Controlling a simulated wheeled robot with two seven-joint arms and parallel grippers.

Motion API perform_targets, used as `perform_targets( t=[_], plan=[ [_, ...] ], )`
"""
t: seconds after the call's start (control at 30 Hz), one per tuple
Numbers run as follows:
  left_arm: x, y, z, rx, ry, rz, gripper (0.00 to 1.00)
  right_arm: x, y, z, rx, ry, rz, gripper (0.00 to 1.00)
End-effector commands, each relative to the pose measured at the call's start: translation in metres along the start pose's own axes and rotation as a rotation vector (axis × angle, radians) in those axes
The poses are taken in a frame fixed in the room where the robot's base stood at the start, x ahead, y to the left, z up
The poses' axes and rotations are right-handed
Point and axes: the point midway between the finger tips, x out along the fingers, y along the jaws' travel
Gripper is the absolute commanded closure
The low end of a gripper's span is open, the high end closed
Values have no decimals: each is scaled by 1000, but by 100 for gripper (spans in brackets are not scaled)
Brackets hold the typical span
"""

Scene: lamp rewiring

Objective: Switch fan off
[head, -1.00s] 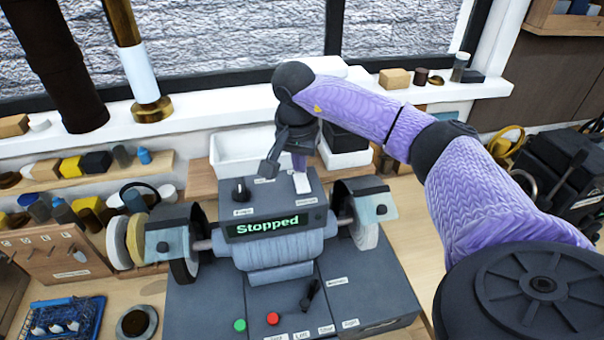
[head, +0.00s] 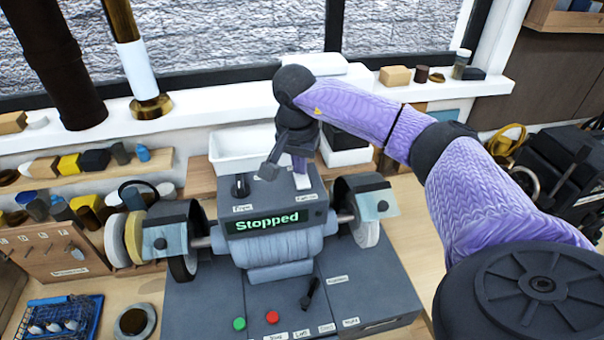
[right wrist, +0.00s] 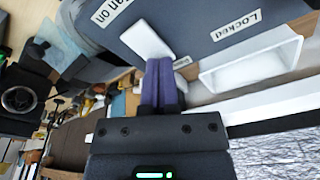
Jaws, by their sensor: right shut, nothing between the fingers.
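The grinder's dark control box (head: 268,192) stands at the middle of the bench, with a lit "Stopped" display (head: 268,222). A white lever (head: 302,181) sits on its top right. In the right wrist view the white lever (right wrist: 146,40) leans at an angle, near labels reading "Locked" and, partly cut off, "an on". My right gripper (head: 299,163) is above and behind the lever. Its purple fingers (right wrist: 165,75) are closed together and empty, with their tips at the lever's end. I cannot tell whether they touch it. My left gripper is not in view.
A black knob (head: 239,187) stands on the box's left side. Grinding wheels flank the machine (head: 280,250). Green (head: 239,323) and red (head: 272,317) buttons and a black lever (head: 310,292) are on the base. A white tray (head: 240,147) is behind.

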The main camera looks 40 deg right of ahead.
Motion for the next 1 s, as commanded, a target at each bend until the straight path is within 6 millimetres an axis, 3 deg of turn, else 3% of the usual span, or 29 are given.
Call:
perform_targets(
  t=[0.23, 0.8, 1.0],
  plan=[
    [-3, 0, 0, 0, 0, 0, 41, -2, 0, 0, 0, -1, 1, 100],
    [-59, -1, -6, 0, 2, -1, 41, -66, 0, -10, 0, -1, 1, 100],
    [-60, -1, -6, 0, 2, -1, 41, -68, 0, -10, 0, -1, 1, 100]
  ],
)
